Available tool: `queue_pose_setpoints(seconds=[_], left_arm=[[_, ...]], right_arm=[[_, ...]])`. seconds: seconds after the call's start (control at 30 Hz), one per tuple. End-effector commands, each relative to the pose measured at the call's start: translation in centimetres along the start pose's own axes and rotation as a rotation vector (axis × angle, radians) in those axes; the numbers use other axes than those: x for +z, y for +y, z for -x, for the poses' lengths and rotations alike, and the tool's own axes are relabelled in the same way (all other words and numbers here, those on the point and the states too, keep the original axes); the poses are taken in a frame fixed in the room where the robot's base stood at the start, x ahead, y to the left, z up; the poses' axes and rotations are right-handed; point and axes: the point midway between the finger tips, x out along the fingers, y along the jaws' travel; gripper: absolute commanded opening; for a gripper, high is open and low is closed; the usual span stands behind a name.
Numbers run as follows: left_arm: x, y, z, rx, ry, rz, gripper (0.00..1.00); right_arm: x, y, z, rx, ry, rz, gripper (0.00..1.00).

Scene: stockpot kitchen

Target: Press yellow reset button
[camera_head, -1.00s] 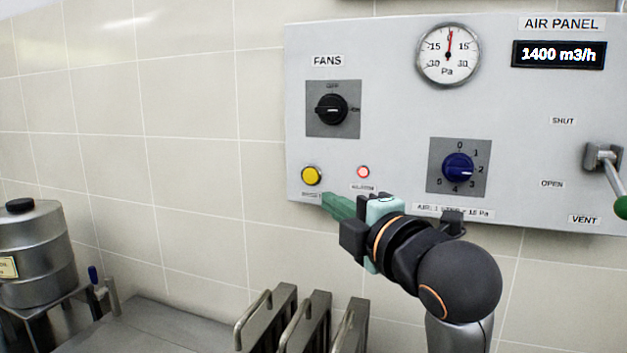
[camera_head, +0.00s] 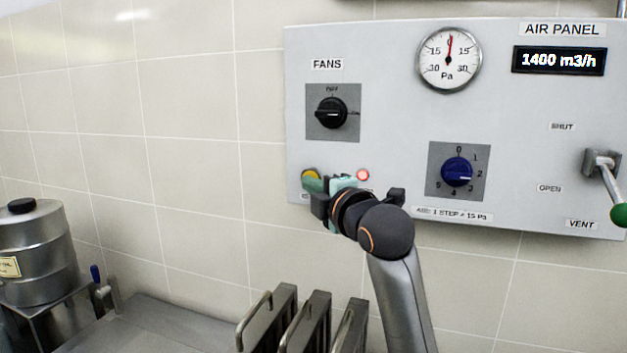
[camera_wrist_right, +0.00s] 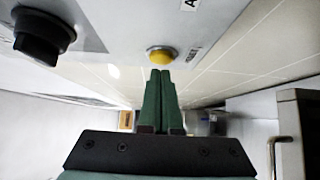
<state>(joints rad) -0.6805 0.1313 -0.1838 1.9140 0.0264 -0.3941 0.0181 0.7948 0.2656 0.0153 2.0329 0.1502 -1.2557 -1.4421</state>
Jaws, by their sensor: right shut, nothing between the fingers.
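The yellow reset button (camera_head: 311,174) is at the lower left of the grey air panel (camera_head: 390,60). In the head view its lower part is hidden by my right gripper (camera_head: 308,183). In the right wrist view the button (camera_wrist_right: 161,53) shows whole, just beyond the tips of the green fingers (camera_wrist_right: 160,72). My right gripper is shut with nothing between its fingers and points at the button. I cannot tell whether the tips touch it. My left gripper is not in view.
A red alarm lamp (camera_head: 362,175) is right of the button. The black fans knob (camera_head: 332,113) is above, the blue dial (camera_head: 457,171) to the right. A green-tipped lever (camera_head: 612,190) is at far right. Several metal handled pieces (camera_head: 305,325) stand below. A steel container (camera_head: 35,255) is at left.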

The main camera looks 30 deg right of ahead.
Motion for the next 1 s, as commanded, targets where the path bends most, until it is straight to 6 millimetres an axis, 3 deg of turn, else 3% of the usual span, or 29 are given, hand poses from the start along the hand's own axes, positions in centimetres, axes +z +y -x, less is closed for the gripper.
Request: queue_pose_setpoints(seconds=[1.0], left_arm=[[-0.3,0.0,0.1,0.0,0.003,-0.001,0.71]], right_arm=[[2.2,0.1,-1.9,0.002,-0.008,0.0,0.0]])
